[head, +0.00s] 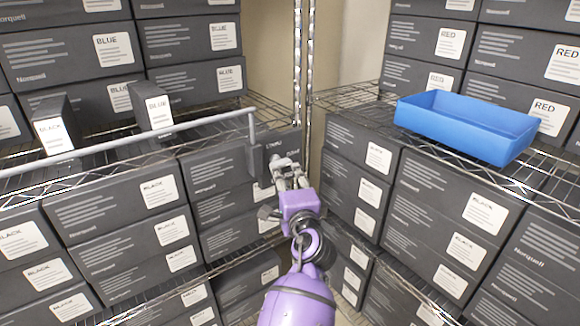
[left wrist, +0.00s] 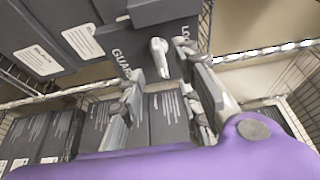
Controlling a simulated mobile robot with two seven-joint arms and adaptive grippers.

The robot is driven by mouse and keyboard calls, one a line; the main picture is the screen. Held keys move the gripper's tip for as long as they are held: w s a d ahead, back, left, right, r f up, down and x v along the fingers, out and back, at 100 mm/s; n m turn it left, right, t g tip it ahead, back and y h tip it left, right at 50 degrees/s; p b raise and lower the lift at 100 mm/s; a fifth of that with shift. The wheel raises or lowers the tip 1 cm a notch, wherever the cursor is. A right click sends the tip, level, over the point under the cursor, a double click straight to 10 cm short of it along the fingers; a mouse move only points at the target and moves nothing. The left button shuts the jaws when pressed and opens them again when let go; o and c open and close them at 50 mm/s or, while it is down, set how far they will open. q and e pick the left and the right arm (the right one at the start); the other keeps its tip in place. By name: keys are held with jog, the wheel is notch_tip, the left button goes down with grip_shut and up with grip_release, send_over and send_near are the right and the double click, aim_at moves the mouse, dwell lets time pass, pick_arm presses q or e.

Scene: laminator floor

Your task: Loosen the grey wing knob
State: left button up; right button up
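The grey wing knob (left wrist: 158,55) is a light grey lever-like piece on a dark panel (left wrist: 100,42) in the left wrist view. White lettering beside it reads "GUARD" and, partly hidden, "LO…". In the head view the dark block (head: 259,163) that bears the knob hangs at the end of a grey rail. The knob is largely hidden there behind the gripper. My left gripper (head: 283,172) is right in front of the block. In the left wrist view its fingers (left wrist: 166,78) are spread, with the knob between and beyond their tips, apparently untouched. My right gripper is not in view.
A grey rail (head: 120,147) runs along the left wire shelf's front. Dark labelled boxes (head: 115,205) fill the shelves on both sides. A blue tray (head: 465,128) sits on the right shelf. A metal upright post (head: 304,80) stands behind the block.

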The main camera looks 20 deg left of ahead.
aim_at(282, 167)
pick_arm(q)
jog(key=x, duration=0.6)
jog(key=shift+w+a, duration=0.1)
jog(key=shift+w, duration=0.15)
grip_shut()
